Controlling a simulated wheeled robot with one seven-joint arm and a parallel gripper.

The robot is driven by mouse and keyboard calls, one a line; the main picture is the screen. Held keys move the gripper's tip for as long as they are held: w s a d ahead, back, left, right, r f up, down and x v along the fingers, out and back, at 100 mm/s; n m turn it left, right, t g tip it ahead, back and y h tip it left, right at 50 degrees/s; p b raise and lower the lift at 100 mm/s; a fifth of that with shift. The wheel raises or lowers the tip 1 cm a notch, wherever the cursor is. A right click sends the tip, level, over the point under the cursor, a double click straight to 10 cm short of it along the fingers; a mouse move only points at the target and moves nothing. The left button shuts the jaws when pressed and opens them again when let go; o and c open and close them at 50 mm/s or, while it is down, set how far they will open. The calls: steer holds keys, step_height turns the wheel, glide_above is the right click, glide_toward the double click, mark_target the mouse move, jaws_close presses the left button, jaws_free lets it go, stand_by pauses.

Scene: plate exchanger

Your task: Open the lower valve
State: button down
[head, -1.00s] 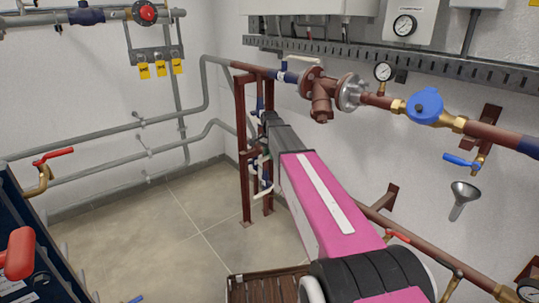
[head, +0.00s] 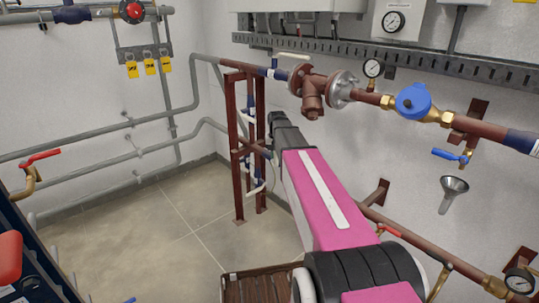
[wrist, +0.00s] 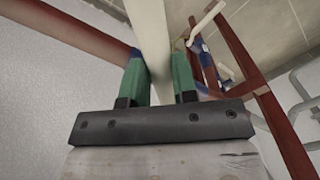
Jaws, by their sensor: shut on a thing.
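In the wrist view, my gripper (wrist: 160,82) has its two green fingers on either side of a long pale lever (wrist: 149,35), shut on it. The lever runs between the fingers towards the top of the picture. I cannot tell for certain which valve it belongs to. In the head view, my pink arm reaches to the red-brown pipe stand (head: 234,150), and its dark end hides part of the stand. A white valve handle (head: 255,189) shows low on the stand. A second white lever (wrist: 207,20) shows in the wrist view, apart from my fingers.
A red-brown pipe (head: 430,240) runs low along the right wall, with a gauge (head: 520,281). A flanged fitting (head: 313,92) and a blue meter (head: 413,100) sit above my arm. A brown slatted crate (head: 250,287) stands below. The tiled floor (head: 150,235) at left is clear.

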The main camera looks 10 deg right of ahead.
steer(key=d+n, duration=0.6)
steer(key=shift+d, duration=0.15)
stand_by(0.3)
steer(key=c, duration=0.9)
jaws_free()
